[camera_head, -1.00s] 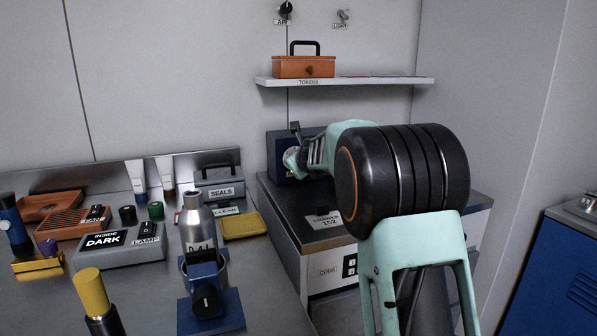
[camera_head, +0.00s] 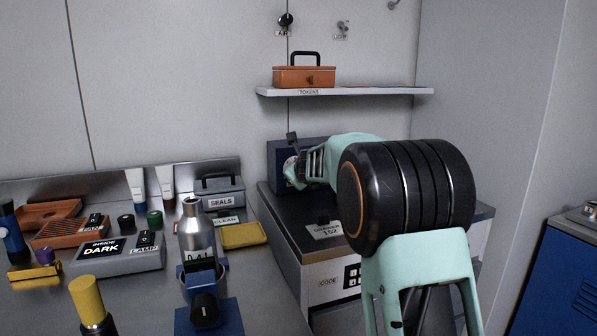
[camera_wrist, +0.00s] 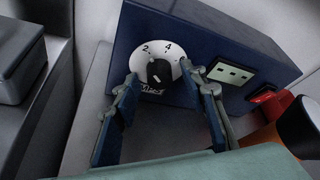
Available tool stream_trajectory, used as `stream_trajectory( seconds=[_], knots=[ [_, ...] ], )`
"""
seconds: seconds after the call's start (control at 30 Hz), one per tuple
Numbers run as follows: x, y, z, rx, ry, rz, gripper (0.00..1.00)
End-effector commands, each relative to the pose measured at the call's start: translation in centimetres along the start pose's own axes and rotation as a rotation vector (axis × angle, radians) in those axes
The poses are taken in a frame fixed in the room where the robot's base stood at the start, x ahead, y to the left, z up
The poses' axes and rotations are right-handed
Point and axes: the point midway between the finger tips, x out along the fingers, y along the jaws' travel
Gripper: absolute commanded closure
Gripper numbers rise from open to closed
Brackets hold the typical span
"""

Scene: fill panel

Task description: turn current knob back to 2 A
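The current knob (camera_wrist: 159,73) is black and sits on a round white dial (camera_wrist: 143,49) on the front of a blue box (camera_wrist: 205,28). The dial shows a 2 at its upper left and a 4 at its upper right. The knob's light pointer mark looks aimed roughly upward, but its exact setting is hard to read. My gripper (camera_wrist: 159,75) is open, with one finger on each side of the knob; I cannot tell whether they touch it. In the head view, the blue box (camera_head: 283,155) is partly behind my gripper (camera_head: 295,172), and the knob is hidden.
The box has a small display (camera_wrist: 231,73) right of the dial. It stands on a dark-topped cabinet (camera_head: 287,208). Above is a shelf (camera_head: 380,91) with an orange toolbox (camera_head: 304,77). A metal bottle (camera_head: 196,232) and several small items crowd the bench at left.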

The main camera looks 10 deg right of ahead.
Motion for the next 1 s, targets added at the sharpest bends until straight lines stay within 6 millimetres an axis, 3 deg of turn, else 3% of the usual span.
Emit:
stream_trajectory(
  seconds=[0.33, 0.67, 1.0],
  knots=[
    [-0.4, 0.2, 0.1, -0.002, 0.001, 0.001, 0.61],
    [-2.6, 0.1, 0.1, 0.000, -0.001, 0.001, 0.61],
    [-8.6, 0.1, 0.2, 0.002, -0.004, 0.001, 0.61]
  ],
)
